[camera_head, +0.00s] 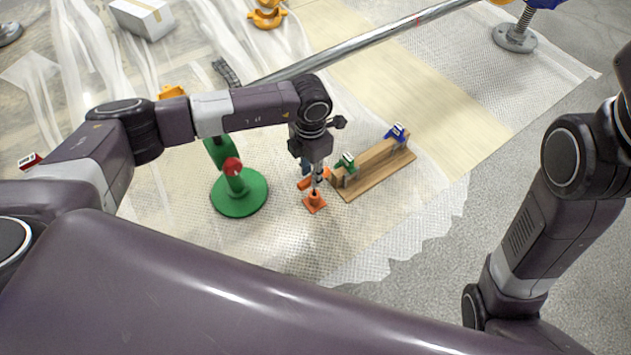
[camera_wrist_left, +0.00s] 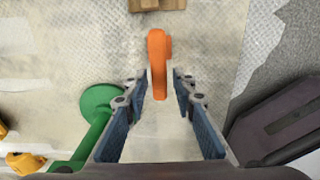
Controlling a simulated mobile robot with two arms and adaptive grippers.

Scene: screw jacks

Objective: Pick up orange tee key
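An orange piece, which looks like the orange tee key (camera_wrist_left: 158,62), shows in the left wrist view as a long shape with a rounded far end. It lies in line with the gap between the fingers of my left gripper (camera_wrist_left: 158,88). The fingers are open and apart on both sides, with no clear contact. In the head view, my left gripper (camera_head: 317,182) points down over orange parts (camera_head: 305,184), and it partly hides them. My right gripper is out of view.
A wooden stand (camera_head: 375,175) holding a green tee key (camera_head: 345,162) and a blue tee key (camera_head: 396,132) is close on the right. A green screw jack (camera_head: 240,194) stands on the left. A long metal pipe (camera_head: 360,40) crosses behind. Floor in front is clear.

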